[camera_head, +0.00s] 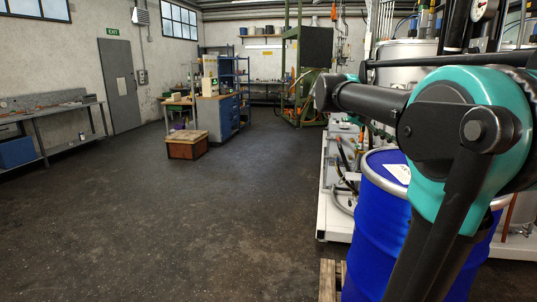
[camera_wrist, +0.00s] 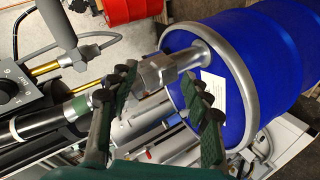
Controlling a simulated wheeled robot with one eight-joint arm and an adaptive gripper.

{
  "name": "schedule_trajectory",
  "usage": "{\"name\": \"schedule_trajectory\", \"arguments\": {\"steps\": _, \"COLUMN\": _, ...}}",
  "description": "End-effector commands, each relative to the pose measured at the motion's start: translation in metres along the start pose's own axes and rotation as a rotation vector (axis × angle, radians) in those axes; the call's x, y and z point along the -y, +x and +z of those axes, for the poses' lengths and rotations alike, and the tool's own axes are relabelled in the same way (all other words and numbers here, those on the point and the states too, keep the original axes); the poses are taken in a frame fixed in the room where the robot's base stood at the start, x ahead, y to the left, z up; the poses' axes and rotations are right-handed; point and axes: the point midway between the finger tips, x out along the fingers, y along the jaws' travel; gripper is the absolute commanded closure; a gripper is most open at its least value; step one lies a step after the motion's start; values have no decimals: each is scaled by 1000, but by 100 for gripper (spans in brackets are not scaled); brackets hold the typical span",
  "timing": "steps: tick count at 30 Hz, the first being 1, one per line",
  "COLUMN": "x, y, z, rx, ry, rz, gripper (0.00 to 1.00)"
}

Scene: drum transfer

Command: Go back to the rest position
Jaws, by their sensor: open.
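My gripper (camera_wrist: 168,104) shows in the wrist view with its two dark green fingers spread apart. Nothing is clamped between them. A metal pipe fitting (camera_wrist: 156,71) lies beyond the gap between the fingers and reaches to the top of a blue drum (camera_wrist: 272,62). I cannot tell whether a finger touches the fitting. The blue drum also shows in the head view (camera_head: 376,238), standing upright at the right, partly hidden behind my arm. The gripper is not visible in the head view.
A wooden pallet (camera_head: 328,284) shows beside the drum. White-framed pump equipment (camera_head: 336,190) stands behind it. A red drum (camera_wrist: 120,10) shows in the wrist view. A wooden crate (camera_head: 187,148) and a blue cabinet (camera_head: 222,118) stand farther back. The floor at left is clear.

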Motion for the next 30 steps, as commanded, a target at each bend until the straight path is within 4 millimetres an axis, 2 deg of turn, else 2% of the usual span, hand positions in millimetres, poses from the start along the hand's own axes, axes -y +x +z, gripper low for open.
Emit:
{"name": "schedule_trajectory", "arguments": {"steps": 1, "x": 28, "y": 12, "z": 20, "rx": 8, "ry": -33, "rz": -68, "gripper": 51}}
{"name": "schedule_trajectory", "arguments": {"steps": 3, "x": 68, "y": 25, "z": 45, "rx": 13, "ry": -79, "rz": -168, "gripper": 51}}
{"name": "schedule_trajectory", "arguments": {"steps": 5, "x": 101, "y": 35, "z": 68, "rx": 16, "ry": -116, "rz": -255, "gripper": 51}}
{"name": "schedule_trajectory", "arguments": {"steps": 9, "x": 176, "y": 50, "z": 129, "rx": 10, "ry": -187, "rz": -465, "gripper": 51}}
{"name": "schedule_trajectory", "arguments": {"steps": 11, "x": 206, "y": 54, "z": 157, "rx": 1, "ry": -213, "rz": -559, "gripper": 51}}
{"name": "schedule_trajectory", "arguments": {"steps": 15, "x": 272, "y": 54, "z": 228, "rx": -32, "ry": -254, "rz": -783, "gripper": 51}}
{"name": "schedule_trajectory", "arguments": {"steps": 18, "x": 308, "y": 49, "z": 275, "rx": -63, "ry": -265, "rz": -930, "gripper": 51}}
{"name": "schedule_trajectory", "arguments": {"steps": 21, "x": 332, "y": 42, "z": 313, "rx": -93, "ry": -264, "rz": -1048, "gripper": 51}}
{"name": "schedule_trajectory", "arguments": {"steps": 24, "x": 345, "y": 36, "z": 337, "rx": -116, "ry": -258, "rz": -1124, "gripper": 51}}
{"name": "schedule_trajectory", "arguments": {"steps": 27, "x": 350, "y": 32, "z": 348, "rx": -126, "ry": -255, "rz": -1159, "gripper": 51}}
{"name": "schedule_trajectory", "arguments": {"steps": 30, "x": 352, "y": 31, "z": 350, "rx": -130, "ry": -254, "rz": -1168, "gripper": 51}}
